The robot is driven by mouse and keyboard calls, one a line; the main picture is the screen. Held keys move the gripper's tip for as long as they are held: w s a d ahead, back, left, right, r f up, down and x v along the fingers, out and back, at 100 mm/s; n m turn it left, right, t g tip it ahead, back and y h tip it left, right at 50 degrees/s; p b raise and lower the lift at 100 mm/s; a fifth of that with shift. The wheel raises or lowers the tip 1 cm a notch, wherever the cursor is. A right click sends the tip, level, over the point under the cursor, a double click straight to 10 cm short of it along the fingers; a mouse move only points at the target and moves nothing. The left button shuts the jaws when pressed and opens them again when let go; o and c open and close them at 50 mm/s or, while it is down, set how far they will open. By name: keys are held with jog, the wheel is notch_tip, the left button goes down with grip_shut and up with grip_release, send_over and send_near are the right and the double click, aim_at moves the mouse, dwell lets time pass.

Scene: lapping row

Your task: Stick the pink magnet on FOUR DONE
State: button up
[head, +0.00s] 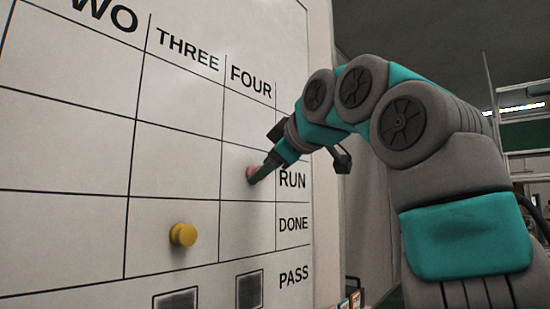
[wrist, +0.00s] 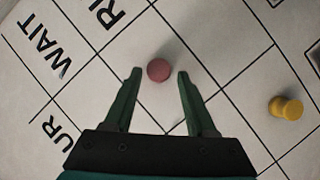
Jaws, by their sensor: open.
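The pink magnet (wrist: 159,70) is a small round knob on the whiteboard, in the FOUR column and RUN row. In the head view the pink magnet (head: 252,174) is partly hidden by my gripper (head: 262,172). My gripper (wrist: 160,74) is open in the wrist view, one fingertip on each side of the magnet, with narrow gaps showing. The FOUR DONE cell (head: 247,228) is bare, directly below the magnet's cell; it also shows bare in the wrist view (wrist: 214,32).
A yellow magnet (head: 183,235) sits in the THREE DONE cell, and also shows in the wrist view (wrist: 286,107). Two dark squares (head: 249,291) are in the PASS row. The board's right edge is beside the row labels.

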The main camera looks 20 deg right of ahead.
jog(key=shift+x, duration=0.95)
grip_shut()
jog(key=shift+s, duration=0.1)
jog(key=shift+s+d, duration=0.25)
jog(key=shift+s, duration=0.05)
jog(key=shift+s+d+b, duration=0.3)
jog(key=shift+s+d, duration=0.05)
jog(key=shift+s, duration=0.2)
jog(key=shift+s+d, duration=0.2)
jog(key=shift+s, duration=0.05)
